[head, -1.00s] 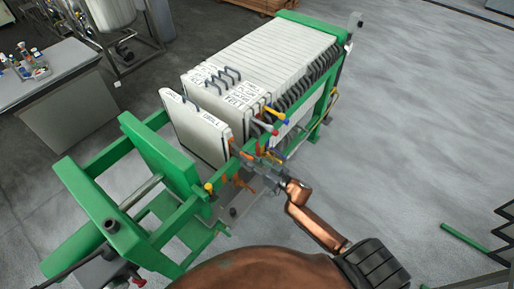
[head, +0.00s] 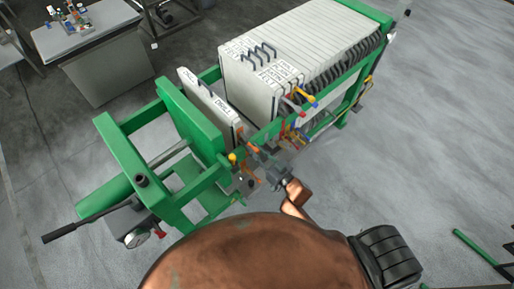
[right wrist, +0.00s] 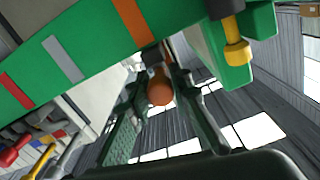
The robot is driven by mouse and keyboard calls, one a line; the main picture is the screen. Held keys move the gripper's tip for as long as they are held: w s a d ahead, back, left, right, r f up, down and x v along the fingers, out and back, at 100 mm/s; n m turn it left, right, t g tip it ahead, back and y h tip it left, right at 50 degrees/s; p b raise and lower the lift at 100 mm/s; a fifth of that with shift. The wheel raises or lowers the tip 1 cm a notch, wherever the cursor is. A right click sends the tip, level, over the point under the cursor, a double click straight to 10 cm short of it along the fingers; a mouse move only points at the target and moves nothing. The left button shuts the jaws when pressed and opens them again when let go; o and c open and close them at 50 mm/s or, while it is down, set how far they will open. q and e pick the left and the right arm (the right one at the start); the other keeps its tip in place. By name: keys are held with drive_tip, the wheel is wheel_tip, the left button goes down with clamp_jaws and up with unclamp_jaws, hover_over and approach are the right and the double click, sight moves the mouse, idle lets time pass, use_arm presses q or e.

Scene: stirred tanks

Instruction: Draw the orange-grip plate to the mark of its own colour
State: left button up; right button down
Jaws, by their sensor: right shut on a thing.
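The drawn plate (head: 208,100) is white and upright. It stands apart from the plate pack, close to the green pressing block. Its orange round grip (right wrist: 160,92) shows in the right wrist view, between the fingers of my right gripper (right wrist: 163,110). My right gripper (head: 265,160) is shut on this grip, at the near side rail in the head view. An orange mark (right wrist: 130,17) is on the green rail (right wrist: 92,40), just beside the grip's stem and nearly in line with it. My left gripper is out of view.
The plate pack (head: 290,50) stands to the right, with several coloured grips (head: 300,100) along its near side. Grey (right wrist: 63,58) and red (right wrist: 16,92) marks sit farther along the rail. The green block (head: 190,122) with a yellow knob (right wrist: 236,50) is close on the other side.

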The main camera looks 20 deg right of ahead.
drive_tip(key=shift+a, duration=0.1)
drive_tip(key=c, duration=1.7)
unclamp_jaws()
drive_tip(key=shift+c, duration=0.2)
drive_tip(key=v, duration=1.2)
drive_tip(key=shift+f, duration=0.15)
